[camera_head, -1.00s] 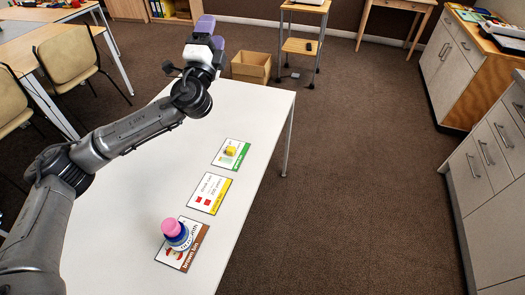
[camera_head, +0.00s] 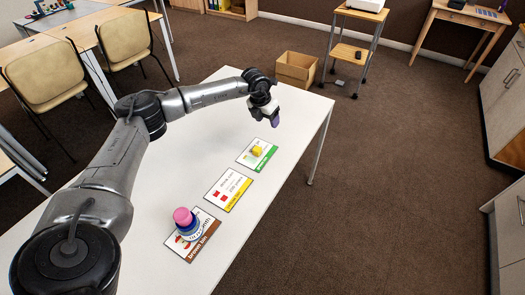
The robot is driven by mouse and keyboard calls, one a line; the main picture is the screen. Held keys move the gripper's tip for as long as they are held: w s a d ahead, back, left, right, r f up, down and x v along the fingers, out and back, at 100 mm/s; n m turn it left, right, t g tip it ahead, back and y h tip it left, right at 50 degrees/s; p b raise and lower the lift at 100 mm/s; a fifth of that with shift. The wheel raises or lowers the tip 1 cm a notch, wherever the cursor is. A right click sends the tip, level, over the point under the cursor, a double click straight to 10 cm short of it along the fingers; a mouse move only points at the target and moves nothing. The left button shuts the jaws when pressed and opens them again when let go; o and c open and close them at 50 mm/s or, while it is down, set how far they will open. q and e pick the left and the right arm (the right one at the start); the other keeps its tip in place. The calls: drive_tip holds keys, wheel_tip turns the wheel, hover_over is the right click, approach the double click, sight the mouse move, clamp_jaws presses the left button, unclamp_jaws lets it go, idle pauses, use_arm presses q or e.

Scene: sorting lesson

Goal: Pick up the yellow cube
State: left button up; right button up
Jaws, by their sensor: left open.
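The small yellow cube (camera_head: 257,151) sits on the green-edged card (camera_head: 266,162) on the white table (camera_head: 172,160). My left gripper (camera_head: 275,122) hangs above the table's far part, a little beyond the cube and to its right in the picture, apart from it. My right gripper does not show.
A yellow-edged card (camera_head: 222,187) and a brown-edged card (camera_head: 192,247) lie nearer on the table. A pink-and-blue stacked object (camera_head: 187,223) stands on the brown-edged one. A cardboard box (camera_head: 296,70) is on the floor behind the table.

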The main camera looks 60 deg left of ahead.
sight(257, 149)
use_arm(q)
drive_tip(key=s+f+g, duration=0.1)
drive_tip(key=f, duration=0.2)
drive_tip(key=s+f+g+b, duration=0.1)
drive_tip(key=f, duration=0.2)
drive_tip(key=s+f+n+g+b, duration=0.1)
drive_tip(key=s+f, duration=0.1)
drive_tip(key=f, duration=0.1)
drive_tip(key=shift+s+a+f, duration=0.1)
drive_tip(key=shift+a, duration=0.1)
drive_tip(key=shift+a+f+b, duration=0.1)
drive_tip(key=shift+f+b, duration=1.35)
drive_tip(key=shift+f, duration=1.2)
drive_tip(key=shift+c, duration=0.2)
drive_tip(key=c, duration=1)
drive_tip(key=shift+o, duration=0.2)
